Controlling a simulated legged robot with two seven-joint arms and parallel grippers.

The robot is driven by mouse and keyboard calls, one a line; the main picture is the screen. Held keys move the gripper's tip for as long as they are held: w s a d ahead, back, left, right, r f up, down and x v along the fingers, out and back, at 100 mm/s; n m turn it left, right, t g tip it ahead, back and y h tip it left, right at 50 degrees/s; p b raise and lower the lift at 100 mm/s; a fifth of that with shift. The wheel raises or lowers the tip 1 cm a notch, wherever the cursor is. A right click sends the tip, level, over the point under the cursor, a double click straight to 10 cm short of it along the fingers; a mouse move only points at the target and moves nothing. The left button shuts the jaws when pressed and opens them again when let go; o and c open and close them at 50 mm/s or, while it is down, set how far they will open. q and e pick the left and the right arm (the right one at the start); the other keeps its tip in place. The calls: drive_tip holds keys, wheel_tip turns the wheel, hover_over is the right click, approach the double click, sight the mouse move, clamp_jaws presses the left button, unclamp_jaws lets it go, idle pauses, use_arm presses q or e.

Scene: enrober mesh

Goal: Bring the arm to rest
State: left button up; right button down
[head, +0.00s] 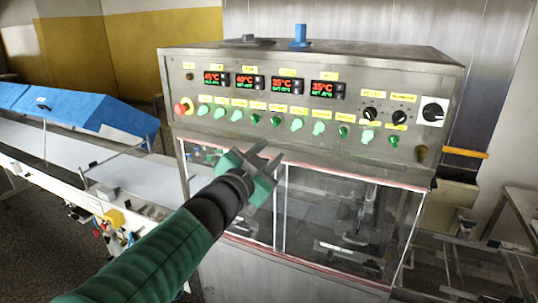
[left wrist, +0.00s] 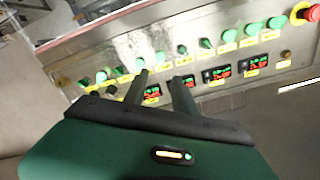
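My left arm (head: 150,255) is green and black and reaches in from the lower left in the head view. Its left gripper (head: 267,153) is in front of the machine, below the row of green knobs. Its two dark fingers stand apart with nothing between them. In the left wrist view the gripper (left wrist: 160,85) also shows two separate fingers, with the control panel (left wrist: 220,65) behind them. I cannot tell whether the fingers touch the machine. My right gripper is not in view.
The steel enrober (head: 310,60) has a panel with displays, several green knobs and a red emergency button (head: 183,107). Below are clear windows (head: 345,215). A conveyor (head: 60,150) with a blue cover (head: 85,107) runs at left. A yellow-orange handle (head: 465,153) sticks out at right.

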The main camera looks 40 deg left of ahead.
use_arm(q)
drive_tip(key=shift+a, duration=0.1)
drive_tip(key=d+f+n+g+h+b, duration=0.1)
drive_tip(key=d+f+g, duration=0.25)
drive_tip(key=f, duration=0.95)
drive_tip(key=d+f+n+g+h+b, duration=0.1)
drive_tip(key=d+f+n+g+b, duration=0.2)
drive_tip(key=f, duration=1)
drive_tip(key=s+d+f+g+h, duration=0.1)
drive_tip(key=s+d+f+g, duration=0.3)
drive_tip(key=s+d+f, duration=0.2)
drive_tip(key=s+d+f+g+h, duration=0.1)
drive_tip(key=s+d+f+g, duration=0.3)
drive_tip(key=s+f, duration=0.6)
wheel_tip(320, 180, down, 4)
drive_tip(key=shift+s+d+f+m+b, duration=0.15)
drive_tip(key=shift+d+f+m+b, duration=0.2)
drive_tip(key=shift+d, duration=0.6)
drive_tip(key=shift+r+g, duration=0.1)
drive_tip(key=shift+g, duration=0.15)
